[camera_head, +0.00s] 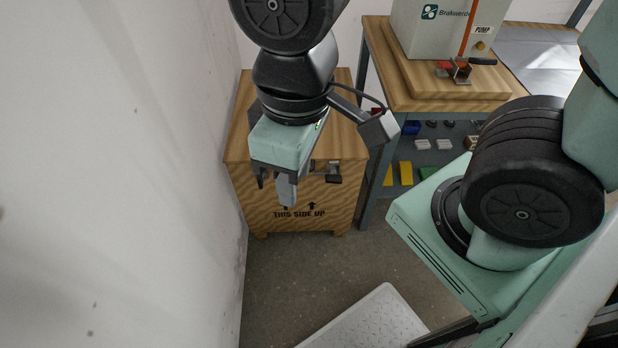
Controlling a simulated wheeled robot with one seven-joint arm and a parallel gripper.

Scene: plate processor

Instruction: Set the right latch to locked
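A wooden crate (290,222) marked "THIS SIDE UP" stands on the floor against the left wall. A metal latch (327,170) with a dark handle end sits at the upper right of its front face. Whether this latch is locked cannot be told. My gripper (274,187) hangs in front of the crate's upper front, left of this latch and apart from it in the picture. Its two fingers point down with a gap between them, and nothing shows between them. My gripper hides the crate's upper left front, so any latch there is hidden.
A wooden bench (395,85) stands behind on the right. It carries a pump machine (440,30) and a clamp (460,70) with red and black handles. Small coloured parts lie on its lower shelf. A pale textured platform (370,325) lies in front. Bare floor shows between.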

